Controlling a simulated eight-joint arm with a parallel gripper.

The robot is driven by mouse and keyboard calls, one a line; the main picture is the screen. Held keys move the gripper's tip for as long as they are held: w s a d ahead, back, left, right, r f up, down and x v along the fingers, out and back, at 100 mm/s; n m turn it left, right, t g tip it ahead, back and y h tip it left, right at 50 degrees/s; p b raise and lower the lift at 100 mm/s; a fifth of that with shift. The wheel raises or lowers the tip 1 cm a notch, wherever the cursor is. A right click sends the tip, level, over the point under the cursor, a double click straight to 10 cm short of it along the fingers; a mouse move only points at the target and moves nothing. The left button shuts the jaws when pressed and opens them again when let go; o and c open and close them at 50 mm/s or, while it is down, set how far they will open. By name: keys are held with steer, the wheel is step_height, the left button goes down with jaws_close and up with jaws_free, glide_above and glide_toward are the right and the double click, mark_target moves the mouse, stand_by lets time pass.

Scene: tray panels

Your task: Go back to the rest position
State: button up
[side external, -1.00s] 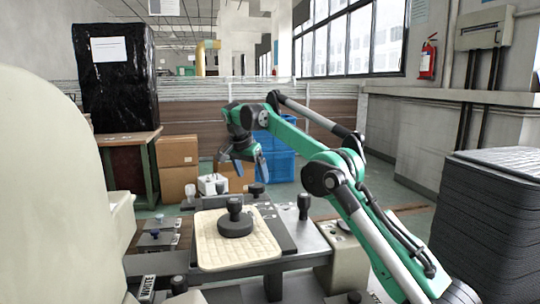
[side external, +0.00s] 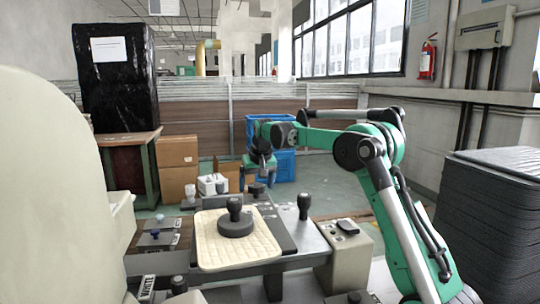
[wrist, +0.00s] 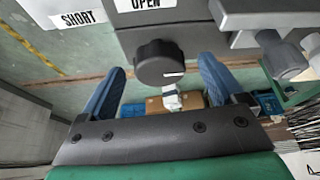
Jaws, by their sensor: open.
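My gripper (side external: 262,168) hangs at the end of my green arm, in front of the blue crates and above the far side of the panel table in the side view. In the wrist view my gripper (wrist: 162,64) shows two blue fingers spread wide apart with nothing held between them. A black knob (wrist: 160,62) appears beyond the fingers there, and I cannot tell how far off it is.
A cream ribbed mat (side external: 212,252) on the table bears a black round base with an upright knob (side external: 235,215). Another black knob (side external: 304,204) stands to its right. Blue crates (side external: 286,166), a cardboard box (side external: 178,152) and a black stack (side external: 490,215) stand around.

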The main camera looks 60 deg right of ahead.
steer(key=n+y, duration=0.1)
steer(key=n, duration=0.4)
steer(key=n+t+y, duration=0.1)
steer(key=n, duration=0.1)
steer(key=shift+s+d+y, duration=0.1)
steer(key=shift+d+y, duration=0.15)
steer(key=shift+y, duration=0.05)
steer(key=shift+n, duration=0.4)
steer(key=shift+v, duration=2.6)
